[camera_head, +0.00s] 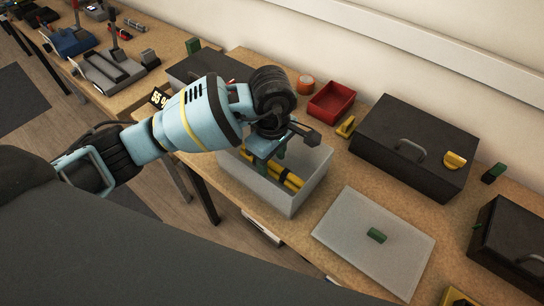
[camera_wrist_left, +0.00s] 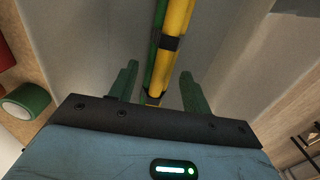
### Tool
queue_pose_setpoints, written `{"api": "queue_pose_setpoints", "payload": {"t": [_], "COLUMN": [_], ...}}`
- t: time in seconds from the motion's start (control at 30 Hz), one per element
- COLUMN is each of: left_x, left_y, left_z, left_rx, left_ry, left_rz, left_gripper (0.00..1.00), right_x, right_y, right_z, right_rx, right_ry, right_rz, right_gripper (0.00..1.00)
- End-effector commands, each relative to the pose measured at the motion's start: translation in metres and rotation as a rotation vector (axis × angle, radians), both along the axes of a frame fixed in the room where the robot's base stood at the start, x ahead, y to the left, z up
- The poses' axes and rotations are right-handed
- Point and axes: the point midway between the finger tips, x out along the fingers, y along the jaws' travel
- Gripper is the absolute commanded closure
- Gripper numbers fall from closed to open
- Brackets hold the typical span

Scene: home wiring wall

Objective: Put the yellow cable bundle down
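The yellow cable bundle (camera_head: 291,180) with black bands lies inside a grey open box (camera_head: 288,203) on the workbench. In the left wrist view the bundle (camera_wrist_left: 172,45) runs between the two green fingers, with a dark green strip along its left side. My left gripper (camera_head: 268,157) reaches down into the box from above, over the bundle. In the left wrist view its fingers (camera_wrist_left: 160,88) stand apart, with gaps on both sides of the bundle. The bundle's far left end is hidden by the gripper. My right gripper is not in view.
A grey lid (camera_head: 350,225) with a green handle lies right of the box. Another black case (camera_head: 510,245) is at the right. Tools crowd the far-left bench.

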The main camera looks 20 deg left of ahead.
Motion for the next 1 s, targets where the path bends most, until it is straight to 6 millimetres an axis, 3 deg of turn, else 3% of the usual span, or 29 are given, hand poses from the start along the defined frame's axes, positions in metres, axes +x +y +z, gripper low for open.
{"api": "queue_pose_setpoints", "payload": {"t": [0.37,0.8,1.0], "left_x": [0.001,0.001,0.000], "left_y": [0.000,0.000,0.000], "left_z": [0.013,0.095,0.117], "left_rx": [-0.002,-0.001,-0.002], "left_ry": [-0.002,-0.004,-0.002], "left_rz": [0.000,0.001,0.001], "left_gripper": [0.52,0.52,0.52], "right_x": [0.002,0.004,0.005], "right_y": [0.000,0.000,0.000], "right_z": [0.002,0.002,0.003], "right_rx": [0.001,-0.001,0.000], "right_ry": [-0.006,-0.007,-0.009], "right_rz": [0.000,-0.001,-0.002], "right_gripper": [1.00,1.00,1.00]}}
